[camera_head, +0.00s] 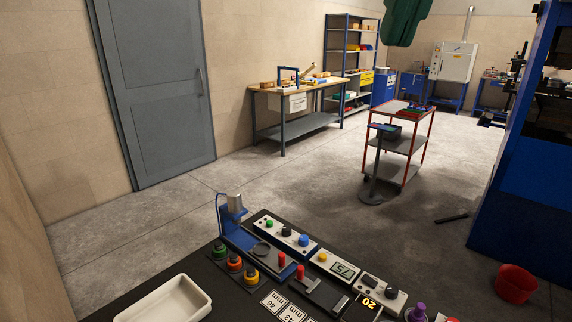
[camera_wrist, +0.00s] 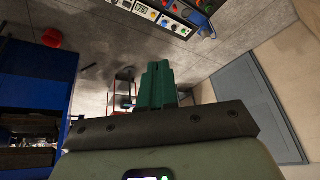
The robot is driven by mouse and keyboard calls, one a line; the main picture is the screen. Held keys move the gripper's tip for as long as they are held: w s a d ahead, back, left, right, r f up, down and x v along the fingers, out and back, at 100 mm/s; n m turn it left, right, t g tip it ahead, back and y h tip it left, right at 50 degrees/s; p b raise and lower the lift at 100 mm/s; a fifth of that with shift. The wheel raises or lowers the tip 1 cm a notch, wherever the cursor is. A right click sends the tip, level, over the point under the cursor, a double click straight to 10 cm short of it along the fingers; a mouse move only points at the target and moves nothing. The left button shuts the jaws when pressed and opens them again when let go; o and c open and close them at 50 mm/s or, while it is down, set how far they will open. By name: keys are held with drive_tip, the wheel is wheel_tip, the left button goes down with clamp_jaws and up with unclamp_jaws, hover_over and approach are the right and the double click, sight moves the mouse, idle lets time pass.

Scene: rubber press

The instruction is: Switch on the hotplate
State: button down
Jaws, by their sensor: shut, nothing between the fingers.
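My gripper (camera_wrist: 157,66) shows in the wrist view as two dark green fingers pressed together, with nothing between them. In the head view, a dark green part of my arm or gripper hangs at the top edge, well above and beyond the bench. No hotplate is plainly identifiable. My gripper is apart from all of these.
The dark bench (camera_head: 110,292) also holds a white tray (camera_head: 168,303), a blue stand (camera_head: 238,237), several coloured knobs and number cards. A red-framed trolley (camera_head: 402,143) and a red bucket (camera_head: 515,283) stand on the floor. A blue machine (camera_head: 525,190) is at right.

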drive_tip(key=w+d+r+m+g, duration=0.1)
drive_tip(key=w+d+r+m, duration=0.25)
drive_tip(key=w, duration=0.55)
drive_tip(key=m+g+y, duration=0.1)
drive_tip(key=m+g, duration=0.2)
drive_tip(key=m, duration=0.2)
hover_over(365, 277)
drive_tip(key=s+d, duration=0.2)
wheel_tip(365, 277, down, 51)
drive_tip(key=shift+w+r, duration=0.1)
drive_tip(key=shift+r, duration=0.05)
drive_tip(key=f, duration=0.4)
drive_tip(key=w+a+f, duration=0.1)
drive_tip(key=f, duration=0.8)
drive_tip(key=shift+w+a+f, duration=0.25)
drive_tip(key=shift+a+f, duration=0.05)
drive_tip(key=shift+f, duration=0.05)
